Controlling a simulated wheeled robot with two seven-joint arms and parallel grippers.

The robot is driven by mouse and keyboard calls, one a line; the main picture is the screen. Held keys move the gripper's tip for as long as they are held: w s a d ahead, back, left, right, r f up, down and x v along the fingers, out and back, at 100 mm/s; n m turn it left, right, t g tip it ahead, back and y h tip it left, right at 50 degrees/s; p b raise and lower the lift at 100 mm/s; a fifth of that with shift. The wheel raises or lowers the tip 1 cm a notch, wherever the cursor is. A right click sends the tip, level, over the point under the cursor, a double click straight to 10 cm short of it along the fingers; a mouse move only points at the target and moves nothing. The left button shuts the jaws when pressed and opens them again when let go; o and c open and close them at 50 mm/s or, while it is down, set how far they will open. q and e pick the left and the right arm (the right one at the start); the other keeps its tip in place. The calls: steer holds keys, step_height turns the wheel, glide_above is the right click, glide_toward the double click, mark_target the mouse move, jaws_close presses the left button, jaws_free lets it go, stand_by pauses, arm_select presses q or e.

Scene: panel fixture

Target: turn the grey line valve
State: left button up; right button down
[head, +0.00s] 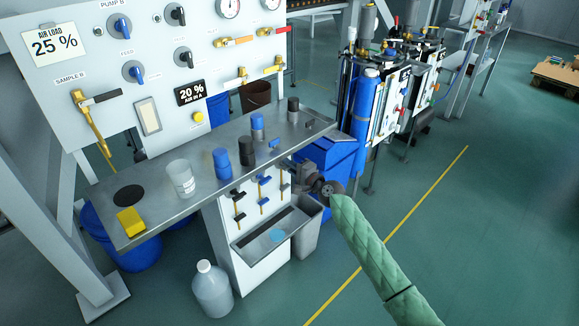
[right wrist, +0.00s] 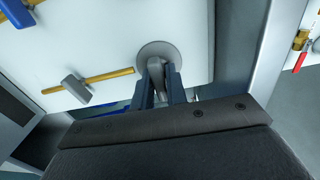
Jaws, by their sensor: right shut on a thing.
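A grey handle (right wrist: 155,72) on a round grey disc (right wrist: 152,48) sits on the white lower panel in the right wrist view; I take it to be the grey line valve. My right gripper (right wrist: 158,78) is shut on this handle, one dark finger on each side. In the head view the right gripper (head: 289,169) is at the right edge of the lower panel (head: 262,262), under the metal shelf. It hides the valve there. A smaller grey handle (right wrist: 75,88) on a brass stem is left of the fingers in the wrist view. My left gripper is out of view.
The metal shelf (head: 165,222) above carries several cups and a yellow sponge (head: 131,220). A blue bin (head: 335,155) stands close behind the right gripper, and a grey bin (head: 304,235) is below it. A small tray (head: 268,242) juts out from the lower panel.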

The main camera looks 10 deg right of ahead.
steer(key=c, duration=1.5)
jaws_free()
steer(key=shift+d, duration=0.1)
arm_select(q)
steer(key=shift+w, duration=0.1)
arm_select(e)
steer(key=shift+s+d+f, duration=0.1)
steer(key=shift+s, duration=0.1)
arm_select(q)
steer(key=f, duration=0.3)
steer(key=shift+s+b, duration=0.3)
steer(key=shift+b, duration=0.05)
arm_select(e)
steer(key=v, duration=0.7)
steer(key=shift+s+d, duration=0.1)
steer(key=shift+s, duration=0.05)
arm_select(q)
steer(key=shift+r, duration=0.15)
